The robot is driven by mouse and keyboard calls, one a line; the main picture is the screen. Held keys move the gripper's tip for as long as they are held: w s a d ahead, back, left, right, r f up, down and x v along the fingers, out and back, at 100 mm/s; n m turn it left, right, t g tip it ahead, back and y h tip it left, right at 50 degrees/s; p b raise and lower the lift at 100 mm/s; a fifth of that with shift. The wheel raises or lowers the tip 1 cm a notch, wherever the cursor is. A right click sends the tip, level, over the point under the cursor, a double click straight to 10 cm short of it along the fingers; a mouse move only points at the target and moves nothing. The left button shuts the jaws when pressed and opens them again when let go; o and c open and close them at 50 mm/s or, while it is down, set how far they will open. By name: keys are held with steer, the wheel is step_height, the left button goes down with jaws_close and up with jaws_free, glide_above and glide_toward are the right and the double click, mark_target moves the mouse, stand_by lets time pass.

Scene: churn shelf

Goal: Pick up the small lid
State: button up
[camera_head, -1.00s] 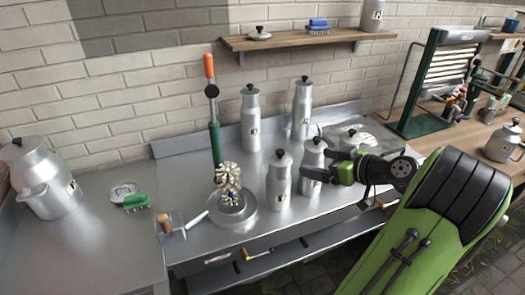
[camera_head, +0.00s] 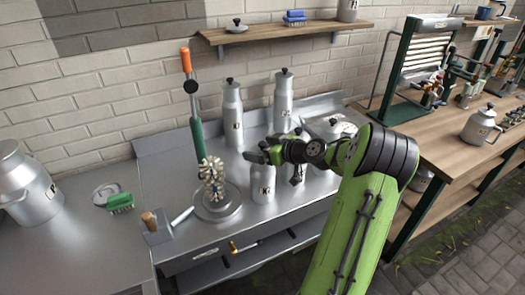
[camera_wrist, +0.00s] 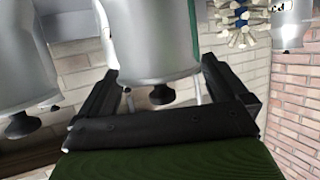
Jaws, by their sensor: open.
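Several lidded metal cans stand on the steel counter. The front small can (camera_head: 263,184) has its top covered by my gripper (camera_head: 262,154) in the head view. The wrist view looks upside down: a can with a black lid knob (camera_wrist: 162,95) hangs between the two dark fingers of my gripper (camera_wrist: 163,75). The fingers are open, with gaps beside the knob. A second can with a dark knob (camera_wrist: 21,126) is at the left there. A loose small lid (camera_head: 236,26) with a dark knob lies on the wall shelf; another flat lid (camera_head: 106,193) lies on the left counter.
Two tall cans (camera_head: 233,115) stand behind. A green brush (camera_head: 120,202), a large can (camera_head: 27,188) and a wide-lidded vessel (camera_head: 332,126) are nearby. The counter's front left is fairly clear.

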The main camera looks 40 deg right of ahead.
mark_target(263, 143)
steer(key=shift+s, duration=0.1)
steer(key=shift+c, duration=1)
steer(key=c, duration=0.7)
steer(key=shift+o, duration=0.2)
step_height(263, 143, up, 10)
steer(key=shift+r+p, duration=0.1)
steer(key=shift+p, duration=0.7)
